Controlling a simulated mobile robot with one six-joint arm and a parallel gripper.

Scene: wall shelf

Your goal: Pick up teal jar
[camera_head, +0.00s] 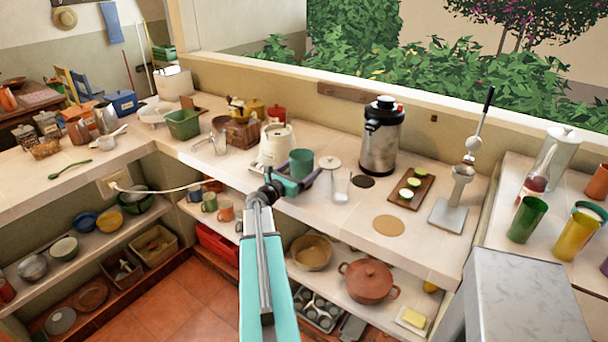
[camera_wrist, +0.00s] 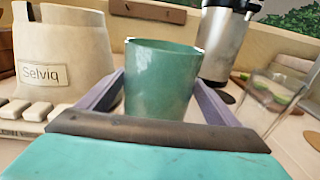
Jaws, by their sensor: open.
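The teal jar (camera_head: 301,162) stands upright on the white counter, just right of the cream blender base. In the wrist view the jar (camera_wrist: 160,80) is straight ahead, between the two purple-grey fingers. My gripper (camera_head: 300,178) is open, with one finger on each side of the jar. I cannot tell whether either finger touches it. The lower part of the jar is hidden behind the gripper's palm in the wrist view.
The cream blender base (camera_wrist: 62,55) stands close on the left. A clear glass (camera_head: 341,186) and a white lid (camera_head: 330,162) are close on the right. A steel dispenser (camera_head: 380,140) stands behind right. The counter's front edge is below my arm.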

